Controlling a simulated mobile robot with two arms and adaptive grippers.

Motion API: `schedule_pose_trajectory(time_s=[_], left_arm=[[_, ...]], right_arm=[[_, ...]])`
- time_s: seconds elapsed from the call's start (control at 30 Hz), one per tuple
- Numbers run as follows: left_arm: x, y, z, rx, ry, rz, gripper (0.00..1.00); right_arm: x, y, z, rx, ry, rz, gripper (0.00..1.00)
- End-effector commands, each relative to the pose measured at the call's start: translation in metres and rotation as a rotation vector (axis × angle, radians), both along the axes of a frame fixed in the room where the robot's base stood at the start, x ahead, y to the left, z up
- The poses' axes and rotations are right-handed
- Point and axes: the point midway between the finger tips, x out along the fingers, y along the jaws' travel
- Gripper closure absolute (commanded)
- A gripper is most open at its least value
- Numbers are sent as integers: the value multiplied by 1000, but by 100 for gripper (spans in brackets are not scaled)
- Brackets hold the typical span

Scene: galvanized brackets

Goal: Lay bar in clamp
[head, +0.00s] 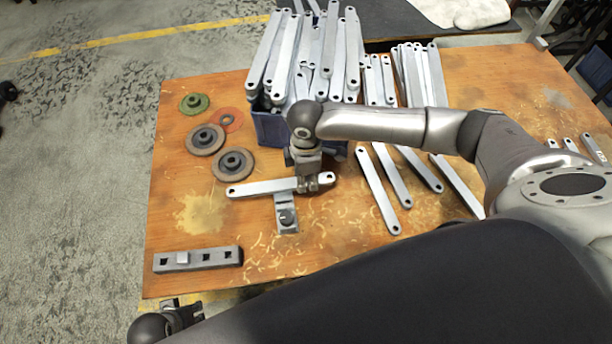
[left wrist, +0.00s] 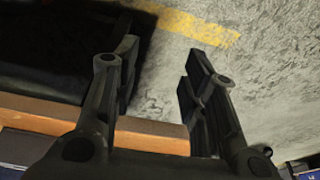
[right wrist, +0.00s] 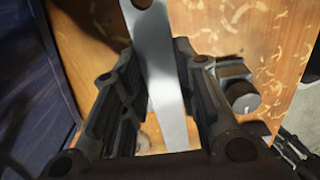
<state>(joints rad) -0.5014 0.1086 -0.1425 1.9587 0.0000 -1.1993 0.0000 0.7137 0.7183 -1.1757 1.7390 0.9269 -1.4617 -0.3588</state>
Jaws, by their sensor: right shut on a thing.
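A galvanized bar (head: 262,188) with a hole at each end is held by my right gripper (head: 314,184) near its right end. In the right wrist view the bar (right wrist: 160,65) runs between the fingers (right wrist: 158,95). The small clamp (head: 287,218), with a round knob, stands on the table. The bar crosses the clamp's far end in the head view; I cannot tell whether it touches. The clamp's knob (right wrist: 243,98) shows beside the right finger in the right wrist view. My left gripper (head: 182,314) is empty and open off the table's front edge; its fingers (left wrist: 155,85) stand apart.
A blue bin (head: 271,128) heaped with bars stands behind the right gripper. Loose bars (head: 379,190) lie to the right. Several discs (head: 233,164) lie at left, and a grey block with square holes (head: 215,257) lies at front left. The front middle is clear.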

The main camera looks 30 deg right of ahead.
Motion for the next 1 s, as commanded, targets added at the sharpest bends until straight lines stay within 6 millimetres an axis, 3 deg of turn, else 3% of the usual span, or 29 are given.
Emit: schedule_pose_trajectory(time_s=[1.0], left_arm=[[-1,2,71,-1,-39,6,60]], right_arm=[[1,0,-14,0,-2,0,100]])
